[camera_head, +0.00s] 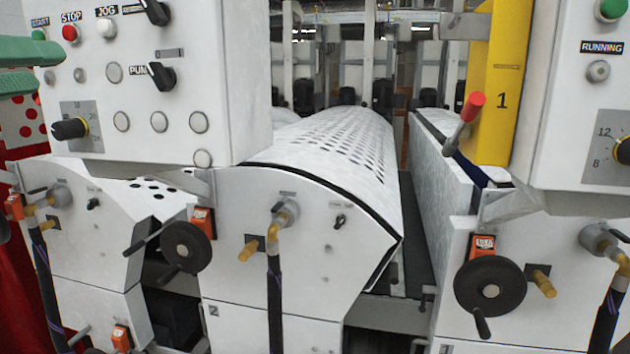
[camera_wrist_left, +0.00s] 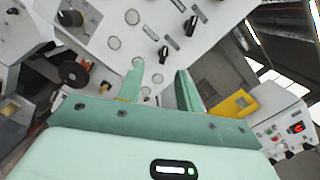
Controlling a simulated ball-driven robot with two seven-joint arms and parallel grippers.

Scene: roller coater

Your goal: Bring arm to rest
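My left gripper (camera_head: 48,66) is a pale green parallel gripper at the left edge of the head view, in front of the white control panel (camera_head: 225,60). In the left wrist view the gripper (camera_wrist_left: 160,68) has its two fingers apart with nothing between them, pointing at the panel face with its buttons and knobs. I cannot tell whether a finger touches the panel. My right gripper is not in view.
Below the panel stands a white roller coater with a perforated cover (camera_head: 340,145), a black handwheel (camera_head: 187,246) and hoses. At right are a second handwheel (camera_head: 490,285), a red-tipped lever (camera_head: 472,108), a yellow post (camera_head: 503,90) and another panel (camera_head: 575,100).

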